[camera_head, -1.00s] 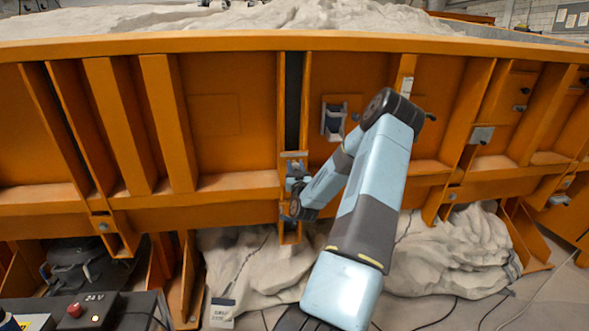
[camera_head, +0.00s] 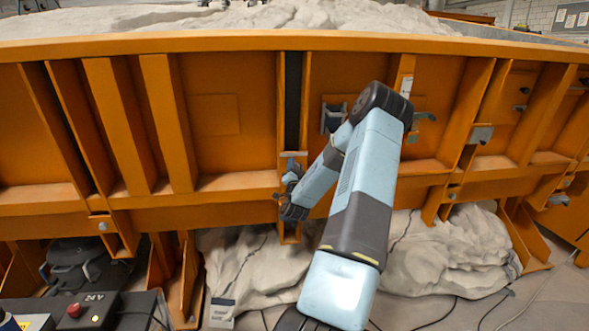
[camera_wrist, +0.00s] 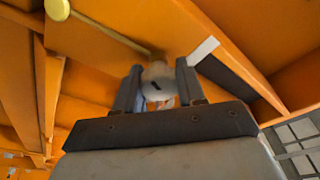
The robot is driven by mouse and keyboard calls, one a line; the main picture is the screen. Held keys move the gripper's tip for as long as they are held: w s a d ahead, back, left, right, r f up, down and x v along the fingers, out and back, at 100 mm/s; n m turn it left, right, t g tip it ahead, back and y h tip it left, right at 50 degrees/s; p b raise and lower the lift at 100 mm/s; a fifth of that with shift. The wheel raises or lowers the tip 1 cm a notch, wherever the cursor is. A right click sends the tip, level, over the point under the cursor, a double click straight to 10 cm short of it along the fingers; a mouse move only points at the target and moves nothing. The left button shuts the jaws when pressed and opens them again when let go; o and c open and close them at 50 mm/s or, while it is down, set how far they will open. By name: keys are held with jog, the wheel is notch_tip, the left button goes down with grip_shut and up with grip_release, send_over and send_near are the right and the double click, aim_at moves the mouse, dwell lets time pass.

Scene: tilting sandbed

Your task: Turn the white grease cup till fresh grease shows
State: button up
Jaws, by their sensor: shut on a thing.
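In the wrist view the white grease cup (camera_wrist: 157,84) is a small, pale round piece with a dark slot-like mark on it. My gripper (camera_wrist: 158,88) is shut on it, with one dark finger on each side. In the head view my gripper (camera_head: 290,178) is at the lower part of the orange bed wall (camera_head: 240,150), just below a dark vertical strip. The cup cannot be made out in that view. I cannot tell whether any grease shows at the cup.
Orange ribs stand on both sides of my gripper in the head view. A small bracket (camera_head: 334,117) sits on the wall near my arm. Pale sacks (camera_head: 240,270) lie below.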

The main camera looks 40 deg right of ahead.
jog(key=shift+d+m, duration=0.1)
jog(key=shift+m, duration=0.2)
jog(key=o, duration=1.1)
jog(key=shift+c, duration=0.2)
jog(key=v, duration=1.4)
jog(key=shift+w, duration=0.1)
